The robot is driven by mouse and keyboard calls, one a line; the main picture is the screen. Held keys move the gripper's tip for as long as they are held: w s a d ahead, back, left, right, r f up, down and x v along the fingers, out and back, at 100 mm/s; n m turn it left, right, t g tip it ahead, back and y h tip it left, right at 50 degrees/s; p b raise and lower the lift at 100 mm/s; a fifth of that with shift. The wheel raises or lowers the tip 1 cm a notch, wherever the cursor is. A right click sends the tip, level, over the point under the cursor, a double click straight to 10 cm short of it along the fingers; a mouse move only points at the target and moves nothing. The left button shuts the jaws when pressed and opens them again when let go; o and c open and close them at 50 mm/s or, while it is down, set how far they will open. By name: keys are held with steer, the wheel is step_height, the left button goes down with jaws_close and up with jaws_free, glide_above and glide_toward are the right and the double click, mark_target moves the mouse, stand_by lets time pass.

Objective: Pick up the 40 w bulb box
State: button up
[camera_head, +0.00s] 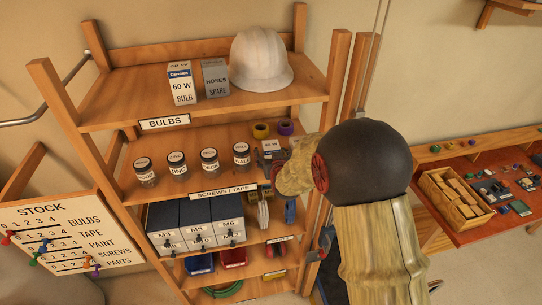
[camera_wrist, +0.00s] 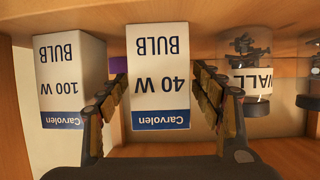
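The 40 W bulb box (camera_wrist: 160,80), white with a blue Carvolen band, appears upside down in the centre of the wrist view. In the head view its upper part (camera_head: 271,145) shows at the right end of the middle shelf, partly hidden by my arm. My gripper (camera_wrist: 161,75) is open, with one finger on each side of the box in the wrist view. Gaps show between the fingers and the box's lower picture edge. The fingertips look very close to its sides; contact is unclear.
A 100 W bulb box (camera_wrist: 70,80) and a screw jar (camera_wrist: 249,75) flank the box closely. Several jars (camera_head: 177,165) line the middle shelf.

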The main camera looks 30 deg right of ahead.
steer(key=shift+c, duration=1.2)
steer(key=c, duration=0.9)
steer(key=shift+r, duration=0.15)
